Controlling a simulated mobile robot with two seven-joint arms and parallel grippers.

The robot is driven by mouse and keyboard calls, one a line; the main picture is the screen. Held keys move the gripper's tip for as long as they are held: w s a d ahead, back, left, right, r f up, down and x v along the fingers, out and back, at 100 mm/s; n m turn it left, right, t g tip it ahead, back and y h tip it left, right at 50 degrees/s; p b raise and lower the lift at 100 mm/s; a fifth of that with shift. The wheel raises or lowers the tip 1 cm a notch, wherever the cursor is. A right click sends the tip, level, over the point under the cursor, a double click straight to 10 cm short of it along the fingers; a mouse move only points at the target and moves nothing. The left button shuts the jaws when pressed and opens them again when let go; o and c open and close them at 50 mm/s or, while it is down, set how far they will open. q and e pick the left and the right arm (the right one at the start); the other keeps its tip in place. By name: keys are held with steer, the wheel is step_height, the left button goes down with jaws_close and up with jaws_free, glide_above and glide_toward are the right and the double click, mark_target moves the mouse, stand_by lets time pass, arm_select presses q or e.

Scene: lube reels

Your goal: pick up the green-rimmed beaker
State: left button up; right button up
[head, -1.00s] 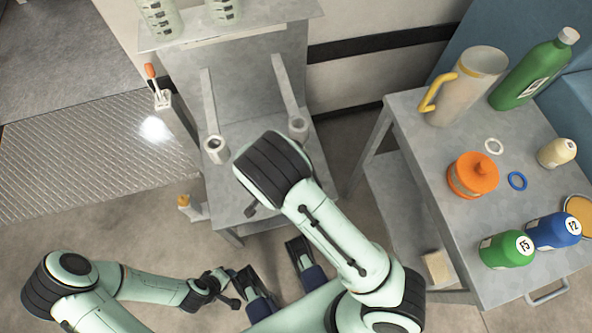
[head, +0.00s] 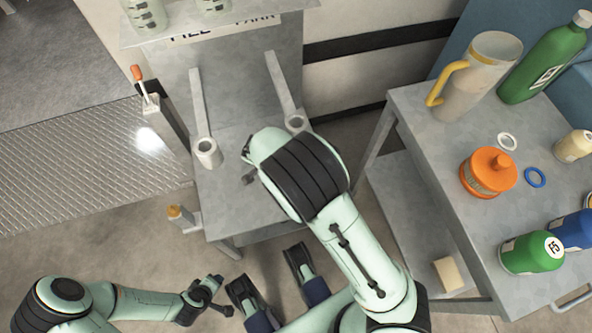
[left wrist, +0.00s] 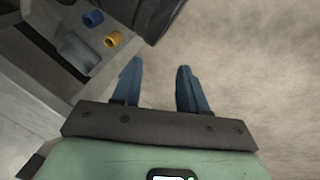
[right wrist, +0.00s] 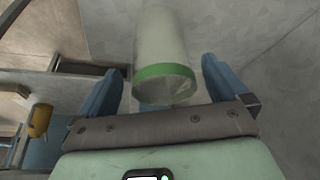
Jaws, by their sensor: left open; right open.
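The green-rimmed beaker (right wrist: 162,40) is pale and translucent in the right wrist view. Its green rim (right wrist: 165,71) is towards the camera, and its body extends away from me. I cannot make it out in the head view, where my right arm covers part of the grey stand. My right gripper (right wrist: 162,68) is open, with one blue finger on either side of the beaker; contact is not visible. My left gripper (left wrist: 160,65) is open and empty over bare floor. In the head view, it is low at the left (head: 218,292).

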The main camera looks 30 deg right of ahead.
steer(key=b+x, duration=0.1)
steer(key=x, duration=0.1)
steer(key=d+b+x, duration=0.1)
steer(key=x, duration=0.2)
steer(key=shift+w+r, duration=0.15)
steer(key=shift+r, duration=0.05)
steer(key=shift+d+f, duration=0.1)
steer(key=shift+f, duration=0.15)
arm_select(q)
steer(key=f, duration=0.1)
steer(key=s+f, duration=0.1)
steer(key=a+f, duration=0.1)
steer(key=shift+s+f+g, duration=0.2)
steer(key=shift+g, duration=0.2)
arm_select(e)
steer(key=shift+c, duration=0.3)
steer(key=c, duration=0.8)
